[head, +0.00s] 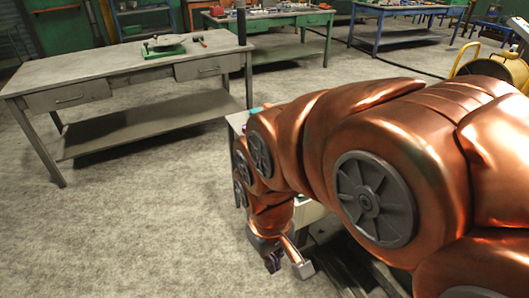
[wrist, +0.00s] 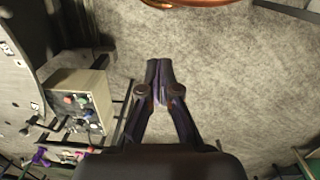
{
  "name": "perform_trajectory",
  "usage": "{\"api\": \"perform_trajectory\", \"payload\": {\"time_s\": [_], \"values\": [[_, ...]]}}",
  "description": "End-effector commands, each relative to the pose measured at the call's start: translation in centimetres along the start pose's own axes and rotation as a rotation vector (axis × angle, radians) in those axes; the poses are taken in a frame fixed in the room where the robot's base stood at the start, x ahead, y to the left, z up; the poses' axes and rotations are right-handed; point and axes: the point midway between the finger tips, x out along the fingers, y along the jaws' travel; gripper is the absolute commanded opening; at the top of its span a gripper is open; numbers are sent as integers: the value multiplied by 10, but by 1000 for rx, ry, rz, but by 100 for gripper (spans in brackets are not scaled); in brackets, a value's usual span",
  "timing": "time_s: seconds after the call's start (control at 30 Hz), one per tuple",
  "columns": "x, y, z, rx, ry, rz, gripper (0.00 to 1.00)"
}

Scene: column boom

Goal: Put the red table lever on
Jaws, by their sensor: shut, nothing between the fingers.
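A beige control box (wrist: 88,88) shows at the left of the wrist view, with small coloured knobs or buttons on its face. One of these is a small red one (wrist: 68,100). Dark and pale stick-like parts stick out below the box, too small to tell which is the red table lever. My gripper (wrist: 158,68) is shut and empty, to the right of the box and apart from it, over bare floor. In the head view my gripper (head: 273,262) hangs low beneath my copper arm, which hides most of the area behind it.
A grey workbench (head: 110,68) with a green-based device (head: 164,46) stands at the back left. A green bench (head: 272,20) and a blue bench (head: 395,10) stand further back. The concrete floor left of my arm is clear. Thin dark rails lie around the box in the wrist view.

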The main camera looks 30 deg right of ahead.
Motion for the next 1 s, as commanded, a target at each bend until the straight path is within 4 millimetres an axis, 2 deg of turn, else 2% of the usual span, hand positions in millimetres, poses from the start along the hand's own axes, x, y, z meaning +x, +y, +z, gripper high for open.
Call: {"api": "perform_trajectory", "payload": {"time_s": [0.03,0.2,0.5,0.8,1.0], "values": [[25,9,-20,-2,41,19,0],[72,52,-99,-53,228,135,0],[127,147,-220,-223,498,462,0],[162,228,-311,-480,656,877,0],[183,259,-359,-691,712,1171,0]]}}
